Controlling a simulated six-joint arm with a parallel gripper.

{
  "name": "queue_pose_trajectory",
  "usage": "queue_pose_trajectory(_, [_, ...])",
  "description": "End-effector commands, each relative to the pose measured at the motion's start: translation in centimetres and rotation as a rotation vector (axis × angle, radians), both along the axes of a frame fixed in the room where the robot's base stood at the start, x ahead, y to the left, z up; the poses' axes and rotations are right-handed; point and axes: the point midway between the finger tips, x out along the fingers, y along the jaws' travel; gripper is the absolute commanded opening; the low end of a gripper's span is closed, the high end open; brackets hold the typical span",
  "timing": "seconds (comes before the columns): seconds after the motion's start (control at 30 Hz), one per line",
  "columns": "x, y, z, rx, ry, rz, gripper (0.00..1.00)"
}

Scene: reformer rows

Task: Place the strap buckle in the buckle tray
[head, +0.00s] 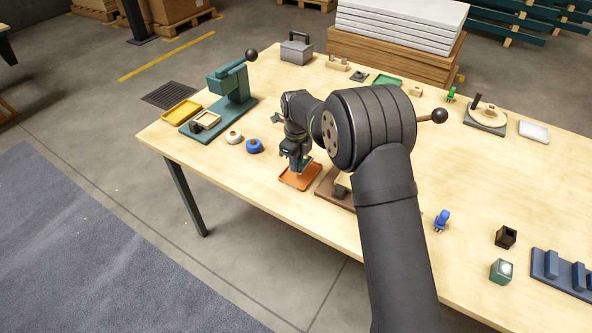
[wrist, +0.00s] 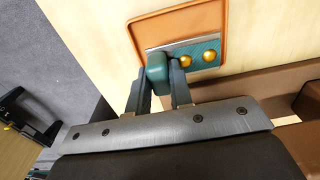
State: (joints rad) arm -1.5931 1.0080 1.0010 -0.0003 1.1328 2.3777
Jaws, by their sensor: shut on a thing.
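My gripper (head: 297,166) is low over a shallow orange tray (head: 288,184) near the table's front edge. In the wrist view its two fingers (wrist: 158,92) are shut on the rounded teal grip of the strap buckle (wrist: 157,70). The buckle also has a flat teal plate with a metal edge and two gold studs. The plate lies over the inside of the orange tray (wrist: 222,14), near its lower side. I cannot tell whether it touches the tray floor. In the head view my gripper hides most of the buckle.
A brown base (head: 330,190) stands close right of the orange tray. A green tray (head: 387,80) is farther back.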

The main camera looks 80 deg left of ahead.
Motion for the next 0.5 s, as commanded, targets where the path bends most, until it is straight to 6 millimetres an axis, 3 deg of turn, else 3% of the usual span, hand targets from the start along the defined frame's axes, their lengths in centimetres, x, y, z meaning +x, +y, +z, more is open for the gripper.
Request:
queue_pose_trajectory(0.33, [-0.1,0.1,-3.8,-0.001,0.0,-0.001,0.0])
queue_pose_trajectory(0.5, [-0.1,0.1,-4.1,0.001,0.0,-0.001,0.0])
